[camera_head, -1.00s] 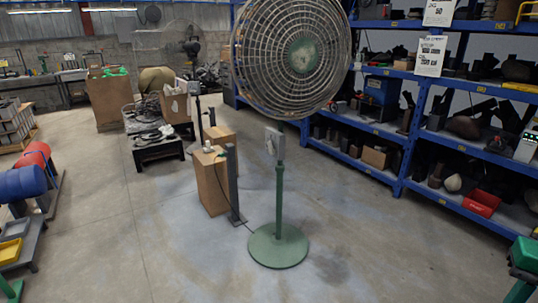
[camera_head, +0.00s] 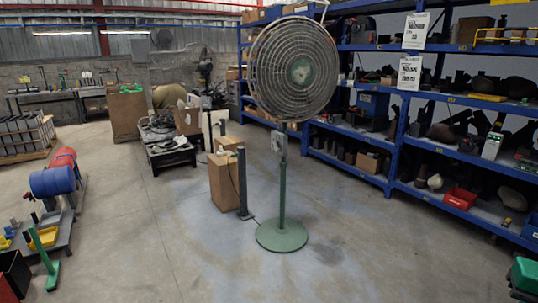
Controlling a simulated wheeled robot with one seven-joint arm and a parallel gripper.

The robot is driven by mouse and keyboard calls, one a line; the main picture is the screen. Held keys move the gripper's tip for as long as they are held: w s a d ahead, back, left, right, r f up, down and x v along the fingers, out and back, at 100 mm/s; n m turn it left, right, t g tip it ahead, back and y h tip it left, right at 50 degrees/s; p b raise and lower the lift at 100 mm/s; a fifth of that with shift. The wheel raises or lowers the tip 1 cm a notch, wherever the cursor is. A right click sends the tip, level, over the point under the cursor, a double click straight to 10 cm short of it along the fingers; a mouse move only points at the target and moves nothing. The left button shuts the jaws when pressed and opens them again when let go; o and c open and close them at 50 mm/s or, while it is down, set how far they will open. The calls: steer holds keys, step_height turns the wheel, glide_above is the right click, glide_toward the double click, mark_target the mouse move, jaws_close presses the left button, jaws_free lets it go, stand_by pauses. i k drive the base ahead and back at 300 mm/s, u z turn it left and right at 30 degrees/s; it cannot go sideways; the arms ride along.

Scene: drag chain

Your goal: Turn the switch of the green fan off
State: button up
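The green fan (camera_head: 283,190) stands upright on the floor near the middle of the head view, with a round green base (camera_head: 282,236), a green pole and a large caged head (camera_head: 293,70). A small grey switch box (camera_head: 278,143) is fixed on the pole just below the fan head. The switch on it is too small to tell its position. My gripper is not in view.
A cardboard box (camera_head: 223,182) and a dark post (camera_head: 242,182) stand just left of the fan, with a cable near the base. Blue shelving (camera_head: 394,150) runs behind on the right. A blue drum (camera_head: 52,181) lies at the left. The floor in front of the fan is clear.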

mark_target(277, 149)
steer(key=u, duration=0.35)
steer(key=i, duration=0.55)
steer(key=u, duration=0.8)
steer(key=i, duration=1.1)
steer(key=z, duration=0.4)
steer(key=i, duration=0.95)
steer(key=z, duration=0.85)
steer(key=i, duration=0.55)
steer(key=u, duration=0.1)
